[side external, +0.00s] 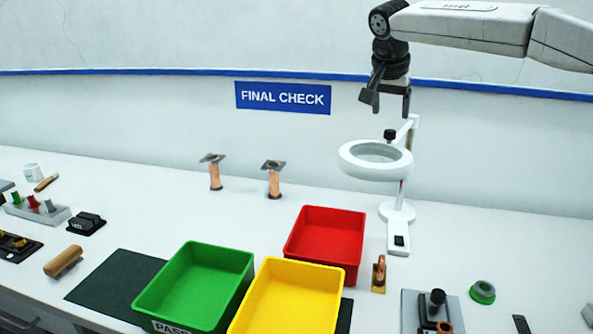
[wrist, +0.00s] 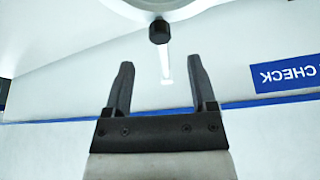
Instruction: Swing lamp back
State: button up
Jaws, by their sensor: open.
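The lamp is a white magnifier with a ring head (side external: 376,160) on a jointed stand, and its round base (side external: 397,212) rests on the bench near the wall. A black knob (side external: 390,135) sits at the back of the ring head. My gripper (side external: 385,100) is open and empty, above the knob and apart from it. In the wrist view my two dark fingers (wrist: 158,85) point toward the lamp, and the black knob (wrist: 159,32) shows ahead of the gap between them. Part of the ring head (wrist: 160,5) shows at the top edge there.
Red (side external: 325,242), green (side external: 195,287) and yellow (side external: 290,297) bins stand in front of the lamp. Two copper posts (side external: 214,174) with square tops stand left of it. A wall with a FINAL CHECK sign (side external: 283,97) is close behind. Small parts lie at both bench ends.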

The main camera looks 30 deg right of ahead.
aim_at(390, 131)
jog(key=shift+x, duration=2.75)
grip_shut()
jog(key=shift+r, duration=0.1)
